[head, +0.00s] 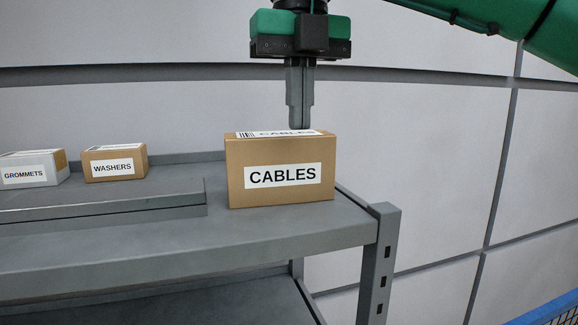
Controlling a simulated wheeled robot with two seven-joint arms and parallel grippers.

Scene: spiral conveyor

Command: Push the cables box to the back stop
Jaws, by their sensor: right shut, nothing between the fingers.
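The cables box (260,188) is a brown carton with a white CABLES label on its front and another label on top. It stands upright near the right end of the grey shelf (270,227). My right gripper (300,126) points straight down just above or behind the box's top, with its fingers together and empty. I cannot tell whether the fingertips touch the box. The back stop (190,157) looks like the low grey lip along the shelf's rear edge, partly hidden by the boxes. My left gripper is not in view.
A washers box (115,164) and a white grommets box (30,174) stand on the shelf to the left, behind a raised grey rail (110,206). A grey post (378,250) stands at the shelf's front right corner. A lower shelf (230,302) lies below. Bare shelf shows in front of the cables box.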

